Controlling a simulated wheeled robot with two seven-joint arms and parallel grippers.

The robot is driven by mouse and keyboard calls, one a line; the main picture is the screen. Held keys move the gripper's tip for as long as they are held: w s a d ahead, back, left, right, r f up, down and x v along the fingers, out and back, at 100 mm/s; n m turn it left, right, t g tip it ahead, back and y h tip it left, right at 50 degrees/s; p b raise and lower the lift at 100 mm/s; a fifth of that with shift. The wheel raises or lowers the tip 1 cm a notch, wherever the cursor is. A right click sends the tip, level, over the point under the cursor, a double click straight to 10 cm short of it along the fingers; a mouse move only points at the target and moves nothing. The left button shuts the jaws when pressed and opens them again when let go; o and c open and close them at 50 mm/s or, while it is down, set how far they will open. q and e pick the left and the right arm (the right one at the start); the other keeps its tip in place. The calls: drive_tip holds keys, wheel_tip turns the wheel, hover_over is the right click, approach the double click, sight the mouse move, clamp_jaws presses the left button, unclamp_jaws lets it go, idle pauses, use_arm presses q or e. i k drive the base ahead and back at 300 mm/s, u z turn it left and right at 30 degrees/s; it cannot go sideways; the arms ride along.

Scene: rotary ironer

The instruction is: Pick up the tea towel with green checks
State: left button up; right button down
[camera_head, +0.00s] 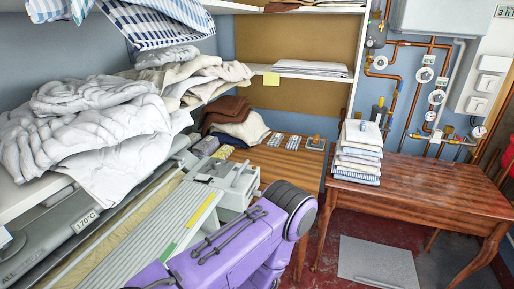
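I cannot make out a tea towel with green checks in this view. The checked cloth (160,25) hanging at the top left looks blue and white. A stack of folded cloths (359,152), mostly white with some bluish edges, sits on the right wooden table; I see no green checks on it. A purple arm of mine (235,250) reaches in at the bottom middle, in front of the ironer. Neither gripper shows.
The rotary ironer (135,240) fills the lower left, below a shelf of crumpled grey linen (95,125). The right table (430,190) is mostly bare. A grey mat (378,262) lies on the red floor.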

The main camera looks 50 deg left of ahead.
sight(276, 139)
drive_tip(key=z, duration=0.05)
drive_tip(key=k, duration=0.25)
drive_tip(key=u, duration=0.85)
drive_tip(key=i, duration=1.35)
